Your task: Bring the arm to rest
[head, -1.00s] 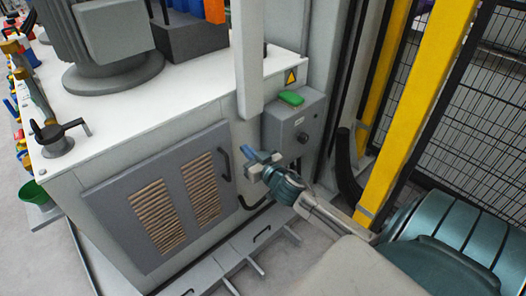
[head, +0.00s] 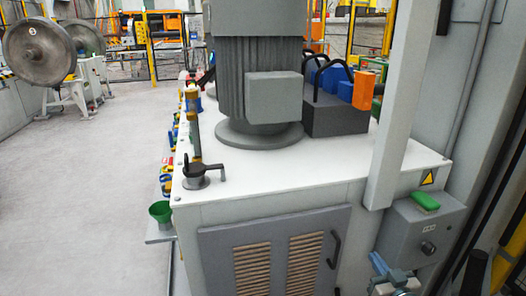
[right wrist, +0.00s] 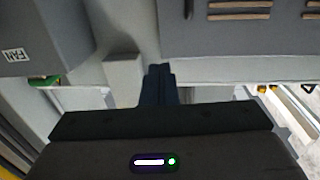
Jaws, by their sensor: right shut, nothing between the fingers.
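My right gripper (head: 380,264) shows at the bottom right of the head view, just below the grey control box (head: 420,232) and right of the cabinet door (head: 275,255). Its blue fingers are shut with nothing between them. In the right wrist view the shut fingers (right wrist: 159,72) are dark and point toward the grey cabinet front. They look clear of the surfaces around them, though the exact gap cannot be told. Most of my right arm is cut off by the frame edge. My left gripper is in neither view.
A white-topped cabinet (head: 330,158) carries a large grey motor (head: 262,80) and a dark box (head: 335,118). Open floor (head: 90,190) lies left.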

